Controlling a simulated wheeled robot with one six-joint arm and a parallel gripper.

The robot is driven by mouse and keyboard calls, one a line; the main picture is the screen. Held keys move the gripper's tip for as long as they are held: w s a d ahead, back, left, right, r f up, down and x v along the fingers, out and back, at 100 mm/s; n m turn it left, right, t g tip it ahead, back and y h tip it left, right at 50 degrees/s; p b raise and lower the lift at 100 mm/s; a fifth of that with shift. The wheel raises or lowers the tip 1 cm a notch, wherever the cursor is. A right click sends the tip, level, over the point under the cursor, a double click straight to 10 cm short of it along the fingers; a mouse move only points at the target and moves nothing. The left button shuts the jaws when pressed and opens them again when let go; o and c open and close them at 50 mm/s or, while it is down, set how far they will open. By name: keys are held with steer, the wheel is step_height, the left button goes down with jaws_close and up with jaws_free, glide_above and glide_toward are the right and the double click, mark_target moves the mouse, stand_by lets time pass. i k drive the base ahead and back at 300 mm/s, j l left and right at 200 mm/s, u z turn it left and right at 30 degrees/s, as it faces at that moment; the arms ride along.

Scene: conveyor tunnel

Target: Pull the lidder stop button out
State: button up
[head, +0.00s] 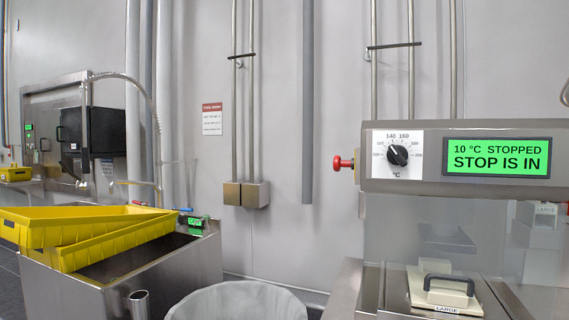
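The lidder (387,186) stands at the right, a grey machine with a clear lower housing. Its red stop button (342,163) sticks out sideways from the left end of the head, on a yellow collar (356,164). The green display (497,158) reads "10 °C STOPPED" and "STOP IS IN". A black temperature knob (397,155) is on a white dial to the left of the display. My gripper is not in view, and nothing is seen touching the button.
A plate with a black handle, marked LARGE (446,292), sits in the lidder. A grey-lined bin (238,302) is at the bottom middle. Yellow crates (80,228) rest on a steel sink (180,270) at left. Wall pipes and boxes (246,194) are behind; space left of the button looks clear.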

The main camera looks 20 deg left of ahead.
mark_target(338, 162)
steer(key=j, duration=0.95)
steer(key=i+j, duration=0.1)
steer(key=j, duration=0.85)
steer(key=k+u, duration=0.05)
